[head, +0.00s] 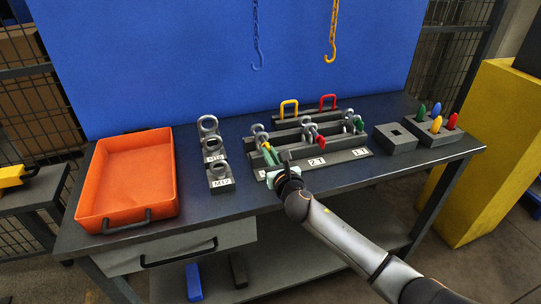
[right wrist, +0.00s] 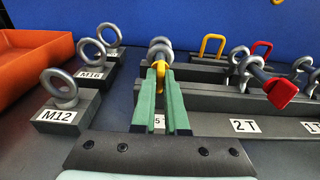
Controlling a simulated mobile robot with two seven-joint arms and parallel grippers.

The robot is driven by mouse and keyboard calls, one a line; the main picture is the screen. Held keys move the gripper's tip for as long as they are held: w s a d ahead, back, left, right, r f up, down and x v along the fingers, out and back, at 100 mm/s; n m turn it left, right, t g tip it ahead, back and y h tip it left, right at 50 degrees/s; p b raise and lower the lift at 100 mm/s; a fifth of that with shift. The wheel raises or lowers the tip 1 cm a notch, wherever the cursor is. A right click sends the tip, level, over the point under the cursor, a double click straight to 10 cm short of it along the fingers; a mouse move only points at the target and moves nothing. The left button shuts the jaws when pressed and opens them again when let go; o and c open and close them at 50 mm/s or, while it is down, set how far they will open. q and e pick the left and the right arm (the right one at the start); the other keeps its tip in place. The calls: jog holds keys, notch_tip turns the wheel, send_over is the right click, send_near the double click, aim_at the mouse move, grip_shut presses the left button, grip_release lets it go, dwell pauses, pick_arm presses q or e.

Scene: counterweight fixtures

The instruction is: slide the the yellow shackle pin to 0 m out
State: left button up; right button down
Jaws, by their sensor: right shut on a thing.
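The yellow shackle pin (right wrist: 160,83) is at the leftmost shackle (right wrist: 160,49) on the grey rack (head: 325,157). My right gripper (right wrist: 160,72) is shut on the pin's yellow handle, with its green fingers on either side. In the head view the right gripper (head: 267,152) reaches the rack from the front, and the pin's handle is mostly hidden by the fingers. How far the pin's shaft sits in the shackle cannot be seen. My left gripper is not in view.
A red pin (right wrist: 281,92) sits at the middle shackle by the 2 T label, close on the right. Eyebolt blocks (head: 219,177) stand left of the rack. An orange tray (head: 139,176) is farther left. A block with coloured pegs (head: 436,129) stands at right.

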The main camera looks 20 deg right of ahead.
jog(key=shift+w+b, duration=0.45)
jog(key=shift+w, duration=0.9)
jog(key=c, duration=0.9)
grip_release()
jog(key=shift+s+r+p, duration=0.15)
jog(key=shift+s+p, duration=0.5)
jog(key=s+p, duration=0.2)
jog(key=s, duration=0.1)
jog(key=shift+s+r, duration=0.15)
jog(key=shift+s, duration=0.05)
jog(key=shift+s+d+p, duration=0.1)
jog(key=shift+s+p, duration=0.45)
jog(key=shift+s, duration=0.6)
